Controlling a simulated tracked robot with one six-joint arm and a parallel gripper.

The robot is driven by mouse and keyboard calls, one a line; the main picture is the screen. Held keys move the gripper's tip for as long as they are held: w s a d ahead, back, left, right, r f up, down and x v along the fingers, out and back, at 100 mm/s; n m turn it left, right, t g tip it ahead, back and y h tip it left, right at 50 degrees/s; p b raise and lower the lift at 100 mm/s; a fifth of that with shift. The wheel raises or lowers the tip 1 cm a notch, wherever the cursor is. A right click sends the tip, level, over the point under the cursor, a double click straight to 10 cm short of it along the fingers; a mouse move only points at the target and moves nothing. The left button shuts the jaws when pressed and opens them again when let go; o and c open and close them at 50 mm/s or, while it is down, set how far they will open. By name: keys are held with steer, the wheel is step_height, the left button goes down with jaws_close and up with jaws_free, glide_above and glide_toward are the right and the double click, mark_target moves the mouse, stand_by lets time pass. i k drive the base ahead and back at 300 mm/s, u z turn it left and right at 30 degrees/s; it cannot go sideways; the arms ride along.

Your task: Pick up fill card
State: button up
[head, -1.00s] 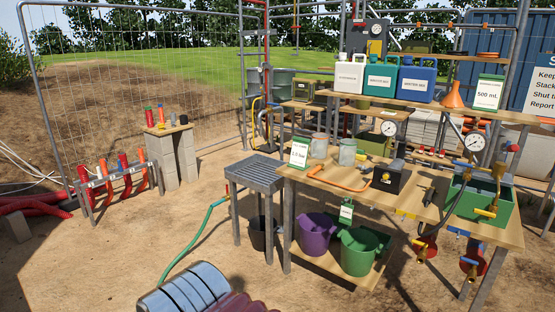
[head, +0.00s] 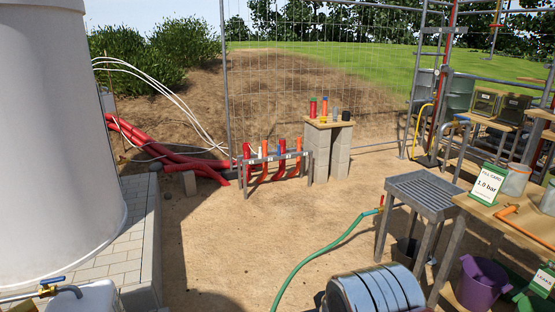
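The fill card (head: 488,184) is a white card with a green top band reading "FILL CARD" and "1.0 bar". It stands tilted at the left end of the wooden workbench (head: 479,208), at the right side of the head view. A glass jar (head: 516,180) stands just right of it. My gripper is not in view, so I cannot see whether it is open or shut.
A grey slatted stand (head: 424,193) is left of the bench, with a green hose (head: 313,250) running from it. A rack of red and orange pipes (head: 273,169) stands farther back. A large pale tank (head: 55,140) fills the left. Open sandy ground lies between.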

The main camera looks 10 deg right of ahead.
mark_target(491, 178)
steer(key=z, duration=0.35)
steer(key=i, duration=1.5)
steer(key=z, duration=0.6)
steer(key=i, duration=0.85)
steer(key=z, duration=0.55)
steer(key=i, duration=1.35)
steer(key=z, duration=0.25)
